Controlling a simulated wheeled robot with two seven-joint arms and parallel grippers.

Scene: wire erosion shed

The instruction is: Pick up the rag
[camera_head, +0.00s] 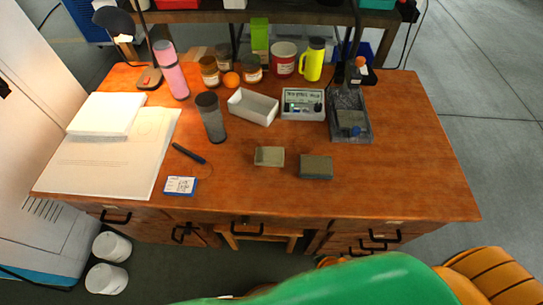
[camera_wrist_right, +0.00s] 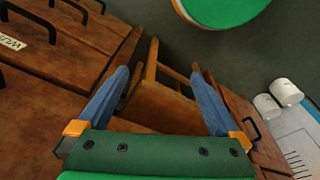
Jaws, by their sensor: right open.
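I cannot make out a rag for certain in either view. Two small flat grey-green blocks, a lighter one (camera_head: 269,156) and a darker one (camera_head: 316,167), lie near the desk's front middle; whether either is folded cloth I cannot tell. A small blue item (camera_head: 354,131) lies in the grey tray at the right, too small to identify. My right gripper (camera_wrist_right: 158,70) is open and empty in the right wrist view, in front of the desk's drawer side, with a wooden stool (camera_wrist_right: 160,110) beyond its blue fingers. My left gripper is not in view.
The wooden desk (camera_head: 420,165) has bare room at its right. Bottles, jars, a white tray (camera_head: 253,107) and a grey tray (camera_head: 364,120) stand toward the back. Papers (camera_head: 110,155) cover the left. Drawer handles jut from the front; white buckets (camera_head: 107,279) stand on the floor.

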